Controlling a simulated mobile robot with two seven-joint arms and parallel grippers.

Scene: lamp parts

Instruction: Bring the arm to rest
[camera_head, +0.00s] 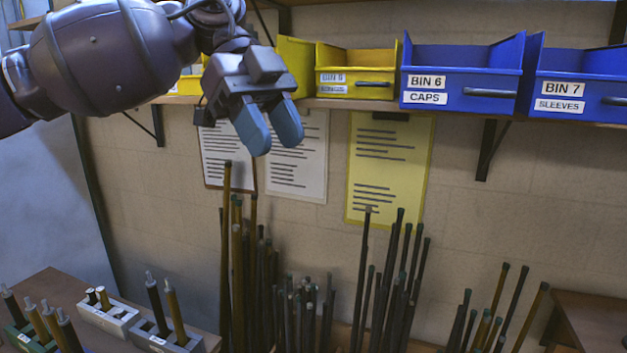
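My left arm (105,55) comes in from the upper left. My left gripper (269,143) hangs in front of the shelf and the papers on the wall, with its two blue fingertips pointing down. The fingers are apart, with a gap between them and nothing visible held. The tips are above the tops of the tall rods (237,260); I cannot tell how far they are from them in depth. My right gripper is not in view.
A wall shelf carries a yellow bin (356,88), blue BIN 6 (461,82) and blue BIN 7 (578,88). Bundles of upright rods (395,290) fill the lower middle. Small holders (110,316) with short rods stand lower left. A brown surface (598,320) is lower right.

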